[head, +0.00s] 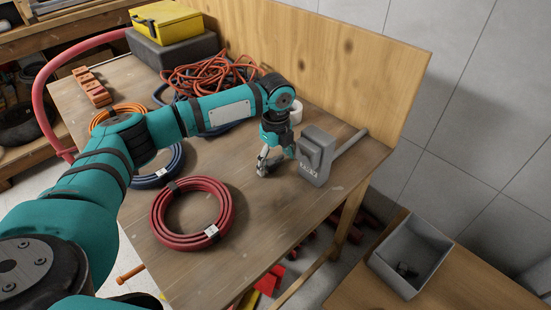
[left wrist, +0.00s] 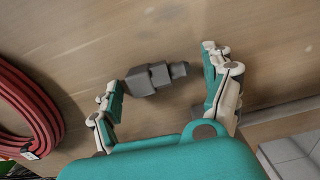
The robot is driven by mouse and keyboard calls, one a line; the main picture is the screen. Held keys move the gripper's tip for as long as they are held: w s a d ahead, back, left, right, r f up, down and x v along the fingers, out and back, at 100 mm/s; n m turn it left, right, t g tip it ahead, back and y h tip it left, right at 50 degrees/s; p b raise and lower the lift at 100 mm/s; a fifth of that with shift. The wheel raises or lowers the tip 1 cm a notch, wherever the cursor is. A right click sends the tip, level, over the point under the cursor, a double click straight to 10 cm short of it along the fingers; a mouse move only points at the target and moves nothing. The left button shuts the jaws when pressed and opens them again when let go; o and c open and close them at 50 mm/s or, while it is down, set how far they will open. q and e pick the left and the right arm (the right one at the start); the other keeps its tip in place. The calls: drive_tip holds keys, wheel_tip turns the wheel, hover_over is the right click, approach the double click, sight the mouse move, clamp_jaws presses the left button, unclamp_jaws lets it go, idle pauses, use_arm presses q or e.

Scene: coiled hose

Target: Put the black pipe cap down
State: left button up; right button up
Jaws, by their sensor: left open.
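The dark stepped piece that looks like the black pipe cap (left wrist: 157,78) lies on the wooden table in the left wrist view. My left gripper (head: 268,164) is low over the table in the head view. In the left wrist view its two fingers (left wrist: 165,88) are spread wide, with the dark piece between them. The left finger is close to the piece's left end; a clear gap shows on the right. I cannot make the piece out in the head view, where the gripper covers that spot. My right gripper is not in view.
A grey box-shaped tool (head: 316,155) stands just right of the gripper. A coiled red hose (head: 160,219) lies left, with orange cable (head: 210,72) behind. A grey bin (head: 436,238) holding a small dark object stands lower right. Bare table (head: 262,207) lies in front.

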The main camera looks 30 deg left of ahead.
sight(276, 160)
use_arm(q)
drive_tip(key=shift+r, duration=0.1)
wheel_tip(276, 160, up, 12)
idle(0.5)
drive_tip(key=shift+s+d, duration=0.1)
